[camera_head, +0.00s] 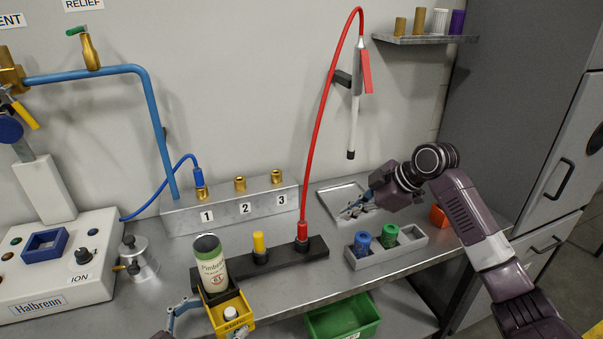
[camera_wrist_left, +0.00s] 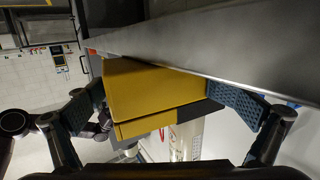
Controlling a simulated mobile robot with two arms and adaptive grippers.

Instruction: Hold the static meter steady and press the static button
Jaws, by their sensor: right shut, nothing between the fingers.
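The static meter (camera_head: 240,310) is a yellow box with a STATIC label at the front edge of the table in the head view. A white round button (camera_head: 231,313) sits on its top beside the label. The yellow box (camera_wrist_left: 150,88) fills the middle of the left wrist view. My left gripper (camera_wrist_left: 156,92) has its blue pads against two opposite sides of the box. Only one of its fingers shows clearly in the head view. My right gripper (camera_head: 352,208) is shut and empty, above the small metal tray at the back right, away from the meter.
A printed can (camera_head: 212,268) stands upright directly behind the meter. A black block (camera_head: 283,258) with yellow and red plugs is beside it. A grey holder (camera_head: 410,244) carries blue and green pieces. A green bin (camera_head: 343,318) is below the table edge. The white Halbrenn ionizer (camera_head: 85,255) is at left.

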